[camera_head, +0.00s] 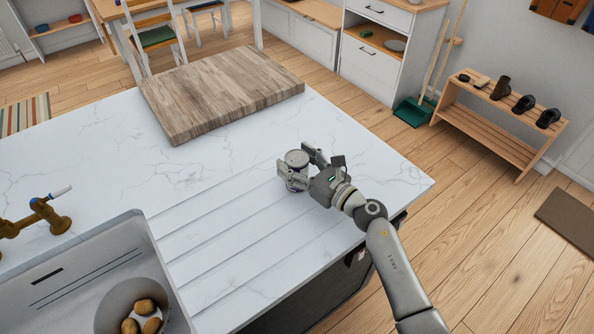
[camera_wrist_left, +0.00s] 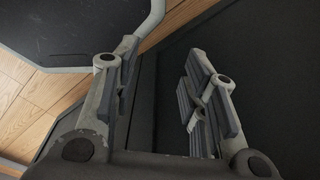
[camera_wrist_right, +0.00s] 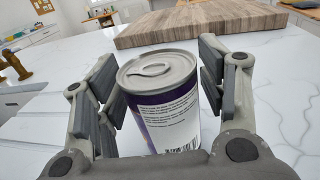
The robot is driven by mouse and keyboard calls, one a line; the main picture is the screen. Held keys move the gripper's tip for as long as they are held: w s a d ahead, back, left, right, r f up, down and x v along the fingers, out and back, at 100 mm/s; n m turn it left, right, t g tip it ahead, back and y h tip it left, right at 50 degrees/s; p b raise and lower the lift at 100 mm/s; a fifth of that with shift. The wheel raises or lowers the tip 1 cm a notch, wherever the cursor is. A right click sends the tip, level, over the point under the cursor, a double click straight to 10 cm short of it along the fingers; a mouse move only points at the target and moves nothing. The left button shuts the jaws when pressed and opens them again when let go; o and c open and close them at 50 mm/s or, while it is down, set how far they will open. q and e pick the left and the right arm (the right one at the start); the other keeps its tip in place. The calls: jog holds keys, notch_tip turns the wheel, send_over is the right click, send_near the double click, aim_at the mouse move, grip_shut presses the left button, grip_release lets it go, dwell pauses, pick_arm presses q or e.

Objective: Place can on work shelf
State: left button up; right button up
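The can (camera_head: 296,172) stands upright on the white marble counter, with a grey lid and a dark purple and white label. In the right wrist view the can (camera_wrist_right: 160,100) fills the middle, its label and ring pull facing me. My right gripper (camera_head: 299,168) is open around it, one finger on each side. The finger pads are very close to the can; narrow gaps seem to show, and contact is hard to judge. My left gripper (camera_wrist_left: 158,95) is open and empty over dark surfaces, outside the head view. I cannot tell which shelf is the work shelf.
A thick wooden board (camera_head: 222,92) lies on the counter's far side. A sink (camera_head: 75,285) with a bowl of potatoes (camera_head: 140,310) and a brass tap (camera_head: 40,215) is at left. A slatted shoe rack (camera_head: 495,125) and a white cabinet (camera_head: 375,60) stand beyond. The middle counter is clear.

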jog(key=c, duration=0.7)
jog(key=shift+c, duration=1.2)
jog(key=shift+r, duration=0.15)
